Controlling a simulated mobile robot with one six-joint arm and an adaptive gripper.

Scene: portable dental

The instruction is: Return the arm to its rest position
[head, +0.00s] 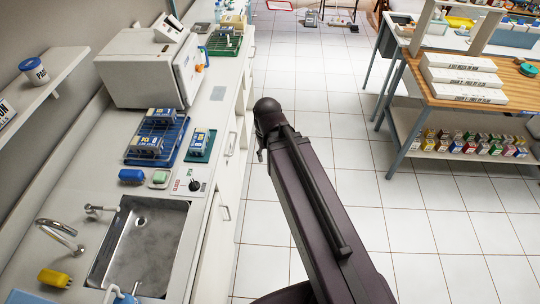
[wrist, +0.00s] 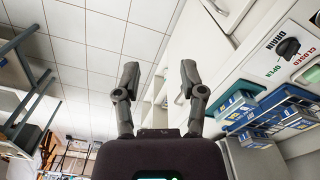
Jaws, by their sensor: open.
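My arm reaches up from the bottom of the head view and ends over the tiled floor, right of the counter. My gripper shows in the wrist view (wrist: 158,80) with its two dark fingers wide apart. Nothing is between the fingers. In the head view the gripper itself is hidden or too hard to make out at the arm's far end.
On the left, a counter (head: 115,175) holds a steel sink (head: 142,245), a white box-shaped machine (head: 150,70), a blue tray (head: 178,150) and a green tray (head: 190,155). A wooden-topped table (head: 435,90) stands right. The tiled floor (head: 400,240) between is clear.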

